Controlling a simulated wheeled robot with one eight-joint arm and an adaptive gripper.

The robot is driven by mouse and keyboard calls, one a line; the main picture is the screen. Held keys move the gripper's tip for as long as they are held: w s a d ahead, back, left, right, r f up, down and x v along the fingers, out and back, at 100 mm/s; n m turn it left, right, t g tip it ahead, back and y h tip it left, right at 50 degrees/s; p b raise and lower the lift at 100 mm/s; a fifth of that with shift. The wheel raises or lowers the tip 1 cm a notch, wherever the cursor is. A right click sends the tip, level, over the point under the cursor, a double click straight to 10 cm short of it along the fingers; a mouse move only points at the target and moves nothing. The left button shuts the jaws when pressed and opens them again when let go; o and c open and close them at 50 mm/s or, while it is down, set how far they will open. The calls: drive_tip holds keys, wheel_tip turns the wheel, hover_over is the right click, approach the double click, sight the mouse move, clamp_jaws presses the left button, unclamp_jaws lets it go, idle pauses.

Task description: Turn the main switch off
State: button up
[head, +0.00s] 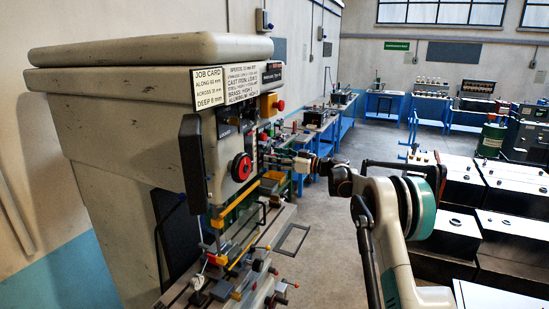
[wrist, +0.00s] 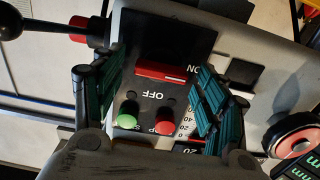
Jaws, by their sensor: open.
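The main switch (wrist: 160,72) shows in the wrist view as a red bar handle on a black panel. The bar lies across the picture, and a pale mark on its right end points toward the ON label (wrist: 193,69). The OFF label (wrist: 153,95) is below the bar. My gripper (wrist: 155,98) is open, with a teal-padded finger on each side of the bar and no visible contact. In the head view my gripper (head: 284,157) is at the machine's front; I cannot make out the switch there.
A green button (wrist: 125,121) and a red button (wrist: 164,127) sit below the switch. A lever with a red hub (wrist: 78,29) is at the left. The machine (head: 125,130) fills the head view's left; black cabinets (head: 510,195) stand right, with open floor (head: 345,150) between.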

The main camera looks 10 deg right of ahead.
drive_tip(key=shift+w+a, duration=0.1)
drive_tip(key=shift+c, duration=0.6)
drive_tip(key=c, duration=0.9)
drive_tip(key=shift+b, duration=0.3)
drive_tip(key=m+b, duration=0.4)
drive_tip(key=m, duration=0.5)
drive_tip(key=m+b, duration=0.4)
drive_tip(key=m, duration=0.4)
drive_tip(key=shift+w+f+m, duration=0.15)
drive_tip(key=shift+f+m, duration=0.05)
drive_tip(key=shift+m, duration=0.2)
drive_tip(key=shift+c, duration=0.3)
drive_tip(key=o, duration=1.1)
drive_tip(key=shift+d, duration=0.2)
